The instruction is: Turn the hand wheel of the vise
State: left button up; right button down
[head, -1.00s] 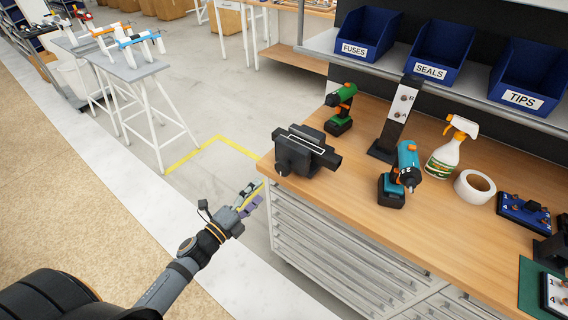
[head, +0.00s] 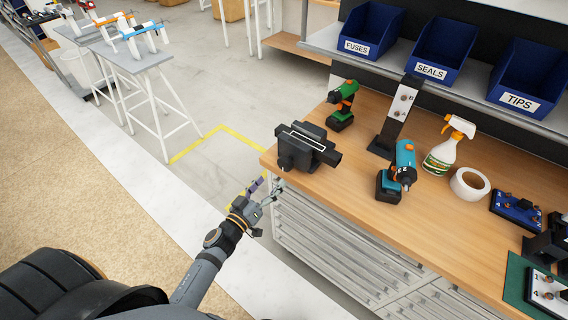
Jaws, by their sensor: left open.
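The dark grey vise (head: 308,148) sits at the left front corner of the wooden workbench. I cannot clearly make out its hand wheel; a dark rounded part shows low on its left side. My left gripper (head: 268,187) is open and empty, in front of the bench edge and below and left of the vise. A gap shows between the gripper and the vise; they do not touch. My right gripper is not in view.
On the workbench (head: 435,220) stand a green drill (head: 345,98), a black post (head: 398,115), a teal drill (head: 404,165), a spray bottle (head: 445,150) and a tape roll (head: 470,184). Blue bins line the shelf above. Drawers (head: 340,245) lie below the bench edge.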

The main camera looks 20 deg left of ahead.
aim_at(283, 166)
pick_arm(q)
jog(key=p+x, duration=0.1)
jog(key=x, duration=0.8)
jog(key=shift+s, duration=0.1)
jog(key=c, duration=1.1)
jog(key=shift+c, duration=0.2)
